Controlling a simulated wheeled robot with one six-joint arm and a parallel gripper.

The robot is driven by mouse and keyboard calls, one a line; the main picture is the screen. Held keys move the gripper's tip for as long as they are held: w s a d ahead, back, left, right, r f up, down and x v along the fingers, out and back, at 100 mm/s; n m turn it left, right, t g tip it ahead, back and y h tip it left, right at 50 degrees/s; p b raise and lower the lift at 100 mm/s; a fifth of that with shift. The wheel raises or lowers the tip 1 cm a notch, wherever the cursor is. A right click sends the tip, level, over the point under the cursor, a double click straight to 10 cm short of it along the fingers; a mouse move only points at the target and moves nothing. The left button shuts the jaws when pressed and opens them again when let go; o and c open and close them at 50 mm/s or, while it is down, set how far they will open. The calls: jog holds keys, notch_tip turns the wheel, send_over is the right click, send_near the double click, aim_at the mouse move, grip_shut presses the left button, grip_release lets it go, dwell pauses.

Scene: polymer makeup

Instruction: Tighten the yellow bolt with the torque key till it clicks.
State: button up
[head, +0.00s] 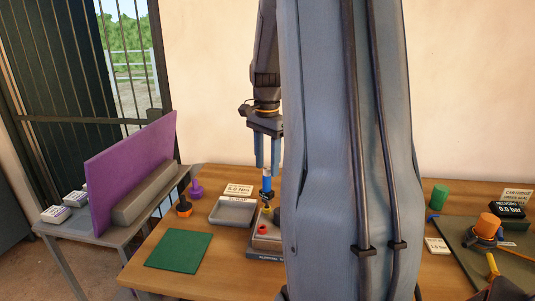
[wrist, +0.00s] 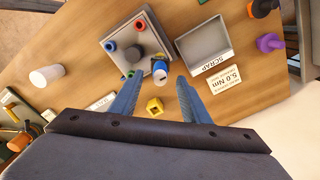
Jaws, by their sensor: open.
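The torque key (head: 267,184), with a blue body, stands upright at a corner of the bolt fixture (head: 266,243). It also shows in the wrist view (wrist: 160,70) with a pale top. A bit of yellow (head: 267,208) shows at its foot, apparently the yellow bolt, mostly hidden. A separate yellow square piece (wrist: 154,107) with a dark hole lies beside the fixture in the wrist view. My gripper (head: 267,170) points down with its blue fingers apart, its tips about level with the key's top. In the wrist view the fingertips (wrist: 160,82) lie either side of the key; contact cannot be told.
The scrap tray (head: 232,212) and a 5.0 Nm card (head: 238,190) are close by. A green mat (head: 180,250) lies front left. My arm hides the table's middle.

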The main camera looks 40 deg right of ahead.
aim_at(267, 174)
jog(key=shift+f+p, duration=0.6)
jog(key=shift+f, duration=1.95)
jog(key=shift+c, duration=0.5)
grip_shut()
